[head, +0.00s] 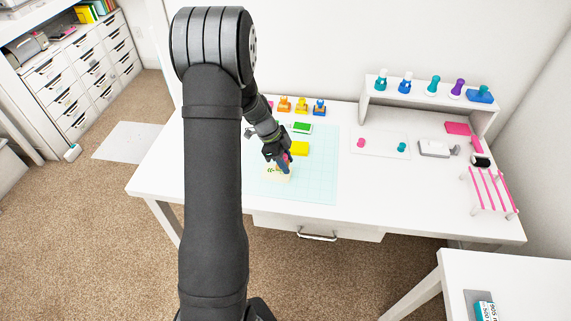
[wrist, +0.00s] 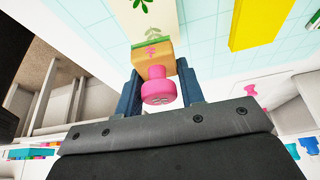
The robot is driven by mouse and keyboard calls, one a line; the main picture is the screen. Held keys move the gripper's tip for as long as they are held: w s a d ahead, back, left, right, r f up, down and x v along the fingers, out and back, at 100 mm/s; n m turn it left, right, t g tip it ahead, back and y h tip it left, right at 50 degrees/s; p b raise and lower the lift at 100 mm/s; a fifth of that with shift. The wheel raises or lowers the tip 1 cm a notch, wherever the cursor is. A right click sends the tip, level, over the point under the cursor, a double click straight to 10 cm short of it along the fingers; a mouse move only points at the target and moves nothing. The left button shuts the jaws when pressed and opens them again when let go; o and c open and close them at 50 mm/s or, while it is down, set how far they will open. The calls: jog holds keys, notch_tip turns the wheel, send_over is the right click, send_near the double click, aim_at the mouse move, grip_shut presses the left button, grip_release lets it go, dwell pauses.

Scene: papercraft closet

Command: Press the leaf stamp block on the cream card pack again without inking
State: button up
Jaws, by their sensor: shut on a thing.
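The leaf stamp block (wrist: 155,60) is a wooden block with a pink knob, a pink leaf mark on its side and a green layer at its base. My gripper (wrist: 160,75) is shut on it, one dark blue finger on each side. The cream card pack (wrist: 165,14) carries green leaf prints and lies right at the block's base; I cannot tell whether they touch. In the head view my gripper (head: 283,164) is over the right part of the card pack (head: 270,174), and the block is mostly hidden there by the fingers.
A yellow pad (head: 300,148) and a green pad (head: 302,127) lie behind the card on the light blue mat (head: 318,175). Several stamps stand at the back and on the white shelf (head: 425,108). A pink-railed rack (head: 490,190) is at the right. The mat's right side is clear.

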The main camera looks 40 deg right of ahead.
aim_at(285, 156)
jog(key=shift+r, duration=1.55)
jog(key=w+a+n, duration=0.2)
jog(key=w+a+n+t+h, duration=0.1)
jog(key=w+a+n, duration=0.1)
jog(key=a, duration=0.1)
jog(key=w+a+f+n+t, duration=0.1)
jog(key=w+a+n, duration=0.1)
jog(key=shift+w+a+n, duration=0.1)
jog(key=shift+a+n, duration=0.2)
jog(key=shift+a, duration=0.05)
jog(key=w+a+n+t, duration=0.1)
jog(key=a+n, duration=0.1)
jog(key=w+a+n+t, duration=0.1)
jog(key=w+a+n, duration=0.1)
jog(key=a+n, duration=0.1)
jog(key=w+a+n+t, duration=0.1)
jog(key=w+a+n, duration=0.1)
jog(key=a, duration=0.1)
jog(key=shift+w+a+f, duration=0.15)
jog(key=shift+a+f, duration=0.1)
jog(key=w+a+n+t+y, duration=0.1)
jog(key=w+a+n+y, duration=0.1)
jog(key=a+n, duration=0.5)
jog(key=w+a+r+n+t+y, duration=0.1)
jog(key=w+a+n+t+y, duration=0.1)
jog(key=w+a+n, duration=0.2)
jog(key=shift+a+r+n, duration=0.15)
jog(key=shift+a+n, duration=1.35)
jog(key=shift+a, duration=1.2)
